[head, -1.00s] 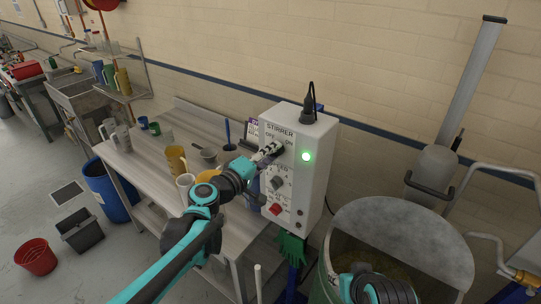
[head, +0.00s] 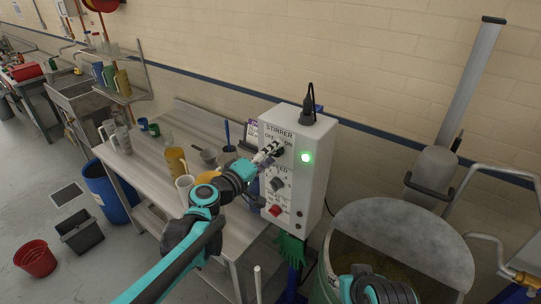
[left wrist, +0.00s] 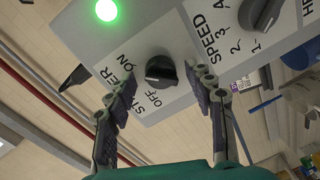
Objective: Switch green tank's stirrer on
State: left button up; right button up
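The grey stirrer control box (head: 318,180) stands at the right end of the table; its green lamp (head: 306,157) is lit. The black STIRRER knob (left wrist: 160,72) sits between ON and OFF labels; I cannot read its setting surely. My left gripper (head: 268,153) is in front of it and partly hides it. In the left wrist view the left gripper (left wrist: 164,84) is open, its fingers apart on either side of the knob, with gaps showing. The green tank (head: 326,286) is at the lower right. My right gripper is not in view; only part of that arm shows.
Below are a SPEED knob (head: 277,184) and a red button (head: 275,210). A green glove (head: 291,248) hangs beneath the box. A grey lid (head: 405,240) partly covers the tank.

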pick_arm(q)
jog(key=v, duration=1.2)
